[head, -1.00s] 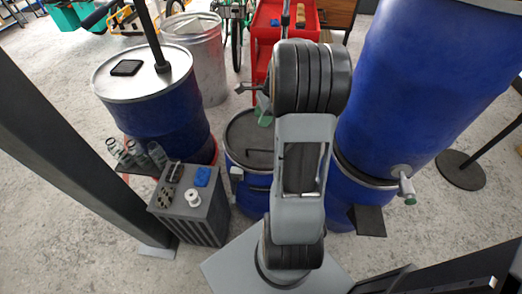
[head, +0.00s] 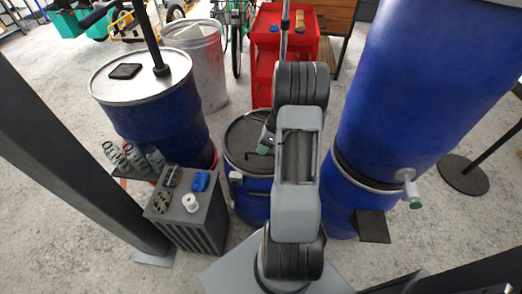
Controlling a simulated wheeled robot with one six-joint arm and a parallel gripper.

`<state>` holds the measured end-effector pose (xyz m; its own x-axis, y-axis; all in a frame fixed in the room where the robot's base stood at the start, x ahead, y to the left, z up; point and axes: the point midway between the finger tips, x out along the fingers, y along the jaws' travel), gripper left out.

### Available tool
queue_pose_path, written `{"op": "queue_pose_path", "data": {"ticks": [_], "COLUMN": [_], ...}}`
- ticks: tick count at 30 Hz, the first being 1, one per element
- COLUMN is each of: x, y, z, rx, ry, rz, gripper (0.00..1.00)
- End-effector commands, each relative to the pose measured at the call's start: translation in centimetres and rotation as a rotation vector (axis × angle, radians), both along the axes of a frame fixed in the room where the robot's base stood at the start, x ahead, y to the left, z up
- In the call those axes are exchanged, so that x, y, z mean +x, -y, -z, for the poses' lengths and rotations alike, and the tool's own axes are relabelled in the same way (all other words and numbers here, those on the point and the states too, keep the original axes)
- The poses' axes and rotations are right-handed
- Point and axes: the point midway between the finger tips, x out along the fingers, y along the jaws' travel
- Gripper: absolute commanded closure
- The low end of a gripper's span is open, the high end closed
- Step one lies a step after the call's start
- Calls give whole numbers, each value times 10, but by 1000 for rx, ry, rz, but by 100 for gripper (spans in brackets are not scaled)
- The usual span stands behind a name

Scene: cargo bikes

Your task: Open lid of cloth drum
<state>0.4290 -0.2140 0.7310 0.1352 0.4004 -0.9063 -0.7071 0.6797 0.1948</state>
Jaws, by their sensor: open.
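A small blue drum (head: 236,164) with a dark round lid (head: 240,132) stands in the middle of the head view, partly behind my arm. I take it for the cloth drum. Its lid lies flat on top, with a pale rim and a thin dark bar across it. My gripper (head: 265,143) is open, mostly hidden by my arm. Its greenish tip shows over the right part of the lid. I cannot tell whether it touches the lid. The lid's right side is hidden.
A large blue drum (head: 420,90) with a tap (head: 409,189) stands close on the right, above another blue drum. A grey box (head: 190,222) with small items stands at left front. Behind it is a blue drum (head: 155,115) with a pale top. A red cart (head: 265,55) stands behind.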

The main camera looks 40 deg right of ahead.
Motion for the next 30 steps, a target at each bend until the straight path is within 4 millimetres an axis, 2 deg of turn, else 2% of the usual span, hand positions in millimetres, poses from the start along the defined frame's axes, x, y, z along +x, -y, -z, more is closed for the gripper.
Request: {"op": "queue_pose_path", "data": {"ticks": [6, 18, 30], "x": [2, 3, 3], "y": [-8, -9, -9], "z": [17, 20, 19], "rx": [1, 1, 0], "ry": [-1, 0, -1], "rz": [0, -1, -1], "gripper": [60, 61, 99]}}
